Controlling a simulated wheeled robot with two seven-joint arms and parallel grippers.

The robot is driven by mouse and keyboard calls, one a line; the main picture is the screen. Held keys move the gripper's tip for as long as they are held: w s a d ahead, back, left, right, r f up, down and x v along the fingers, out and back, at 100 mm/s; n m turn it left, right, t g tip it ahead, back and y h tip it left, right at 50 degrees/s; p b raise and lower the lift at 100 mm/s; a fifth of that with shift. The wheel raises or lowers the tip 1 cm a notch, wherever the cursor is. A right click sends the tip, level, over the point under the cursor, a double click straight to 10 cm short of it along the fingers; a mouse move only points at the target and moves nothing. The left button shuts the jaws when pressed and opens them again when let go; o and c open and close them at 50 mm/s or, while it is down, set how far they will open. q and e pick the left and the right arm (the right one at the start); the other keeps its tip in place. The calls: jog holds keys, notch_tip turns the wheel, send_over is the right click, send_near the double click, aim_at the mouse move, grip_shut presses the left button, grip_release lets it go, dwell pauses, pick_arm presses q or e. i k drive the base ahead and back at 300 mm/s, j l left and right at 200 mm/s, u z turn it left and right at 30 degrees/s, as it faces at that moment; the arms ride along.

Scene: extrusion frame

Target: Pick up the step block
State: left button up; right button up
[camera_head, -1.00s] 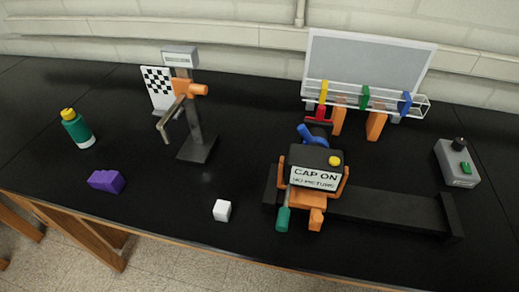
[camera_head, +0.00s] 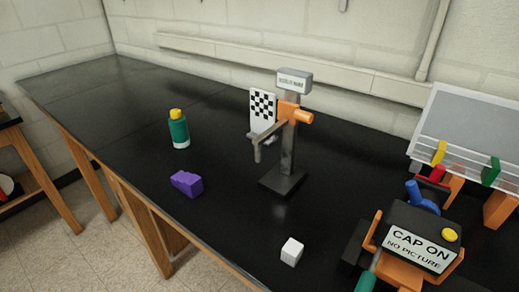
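The purple block (camera_head: 187,183) has a stepped outline, and I take it as the step block. It lies on the black bench top (camera_head: 110,130) in the left middle of the head view, close to the front edge and clear of other things. Neither of my grippers shows in the head view, so I cannot see whether they are open or shut.
A green bottle with a yellow cap (camera_head: 179,130) stands behind the purple block. A post stand with an orange knob (camera_head: 288,140) and a checkered board (camera_head: 262,112) are to its right.

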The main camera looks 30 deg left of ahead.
aim_at(191, 185)
jog(key=u, duration=1.5)
jog(key=i+j+z, duration=0.25)
jog(key=j+z, duration=0.15)
jog(key=j, duration=0.25)
jog(key=i+j+z, duration=0.1)
jog(key=j+z, duration=0.35)
jog(key=j, duration=0.25)
jog(key=j+z, duration=0.4)
jog(key=j, duration=0.35)
